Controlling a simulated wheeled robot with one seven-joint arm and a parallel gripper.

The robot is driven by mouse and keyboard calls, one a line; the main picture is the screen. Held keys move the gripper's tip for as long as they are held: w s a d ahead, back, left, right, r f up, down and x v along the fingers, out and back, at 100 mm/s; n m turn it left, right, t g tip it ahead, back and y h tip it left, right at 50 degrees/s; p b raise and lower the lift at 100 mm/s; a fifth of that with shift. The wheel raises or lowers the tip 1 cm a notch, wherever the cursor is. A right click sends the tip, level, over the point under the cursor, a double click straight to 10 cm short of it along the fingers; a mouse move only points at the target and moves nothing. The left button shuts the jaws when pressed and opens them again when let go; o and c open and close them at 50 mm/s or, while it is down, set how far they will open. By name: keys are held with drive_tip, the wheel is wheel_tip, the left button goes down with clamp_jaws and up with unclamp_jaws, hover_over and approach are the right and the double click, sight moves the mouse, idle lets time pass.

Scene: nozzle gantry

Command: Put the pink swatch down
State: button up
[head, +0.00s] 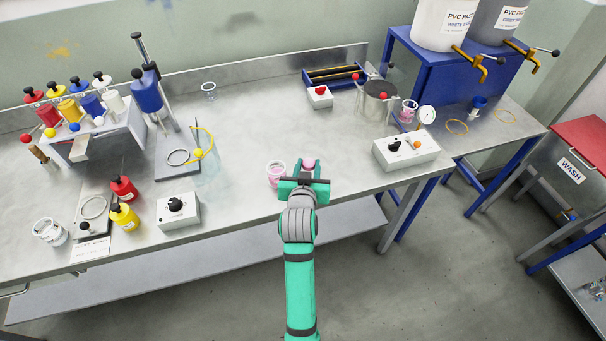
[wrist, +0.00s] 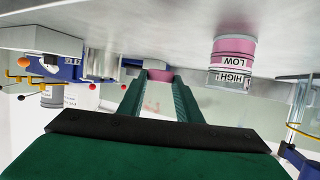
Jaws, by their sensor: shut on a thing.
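The pink swatch (head: 308,163) shows as a small pink piece at the tips of my gripper (head: 306,172), near the front edge of the steel bench. In the wrist view the swatch (wrist: 159,76) sits between the two green fingers, and my gripper (wrist: 160,88) is shut on it. The fingers and the bench hide part of it. I cannot tell whether it touches the bench top.
A clear cup of pink paste (head: 276,174) stands just left of my gripper; its label reads HIGH in the wrist view (wrist: 233,60). A white control box (head: 405,149) is to the right, a dial box (head: 178,210) to the left. Bench behind the gripper is clear.

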drive_tip(key=shift+w+a+f, duration=0.25)
drive_tip(key=shift+a+f, duration=0.05)
drive_tip(key=shift+f, duration=0.15)
drive_tip(key=shift+w+a+f, duration=0.2)
drive_tip(key=shift+a+f, duration=0.1)
drive_tip(key=shift+f, duration=0.15)
drive_tip(key=shift+w+a+f, duration=0.1)
drive_tip(key=shift+a+f, duration=0.05)
drive_tip(key=shift+f, duration=1.6)
drive_tip(key=shift+f, duration=0.1)
drive_tip(key=o, duration=0.8)
drive_tip(key=shift+w, duration=0.1)
drive_tip(key=shift+o, duration=1.1)
drive_tip(key=shift+a, duration=0.15)
